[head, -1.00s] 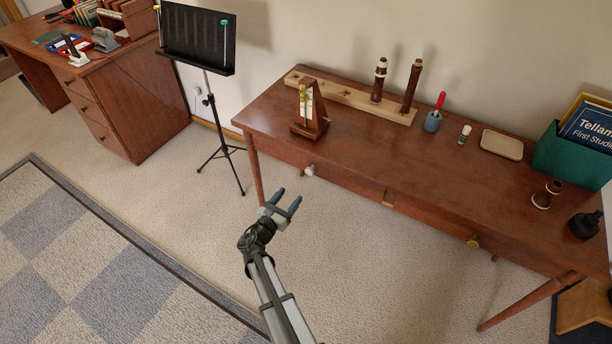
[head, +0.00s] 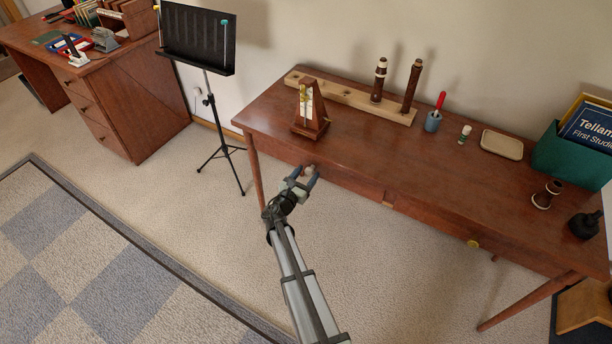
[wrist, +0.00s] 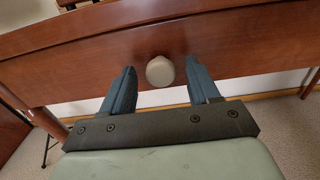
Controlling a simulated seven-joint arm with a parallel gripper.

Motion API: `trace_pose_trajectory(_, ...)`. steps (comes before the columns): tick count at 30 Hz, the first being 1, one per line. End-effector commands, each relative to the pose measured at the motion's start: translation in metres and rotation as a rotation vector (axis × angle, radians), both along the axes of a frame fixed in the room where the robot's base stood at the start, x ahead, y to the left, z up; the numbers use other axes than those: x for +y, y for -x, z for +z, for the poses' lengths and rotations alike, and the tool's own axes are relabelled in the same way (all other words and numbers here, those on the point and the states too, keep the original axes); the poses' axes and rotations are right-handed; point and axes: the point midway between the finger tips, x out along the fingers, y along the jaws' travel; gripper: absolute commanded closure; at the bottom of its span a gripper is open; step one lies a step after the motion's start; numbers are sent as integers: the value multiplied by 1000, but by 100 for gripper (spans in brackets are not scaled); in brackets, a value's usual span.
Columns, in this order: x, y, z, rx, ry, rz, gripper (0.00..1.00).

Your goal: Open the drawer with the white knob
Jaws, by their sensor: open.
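The white knob (wrist: 160,71) sits on the front of a reddish-brown drawer (wrist: 235,50) in the wooden table. In the head view the white knob (head: 309,171) shows between my fingertips, partly covered by them. My gripper (wrist: 158,85) is open, with one blue finger on each side of the knob and a visible gap to each. In the head view my gripper (head: 302,175) is at the left part of the table front. The drawer front looks flush with the table.
A brass knob (head: 473,243) marks another drawer to the right. A metronome (head: 310,112) stands on the tabletop above the white knob. A music stand (head: 208,100) is to the left. The carpet in front of the table is clear.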

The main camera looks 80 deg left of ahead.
Motion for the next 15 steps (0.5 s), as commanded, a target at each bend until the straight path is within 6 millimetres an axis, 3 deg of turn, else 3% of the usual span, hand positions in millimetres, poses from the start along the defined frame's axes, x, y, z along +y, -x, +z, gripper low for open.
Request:
trace_pose_trajectory(6, 0, 0, 0, 0, 0, 0, 42)
trace_pose_trajectory(15, 0, 0, 0, 0, 0, 0, 70)
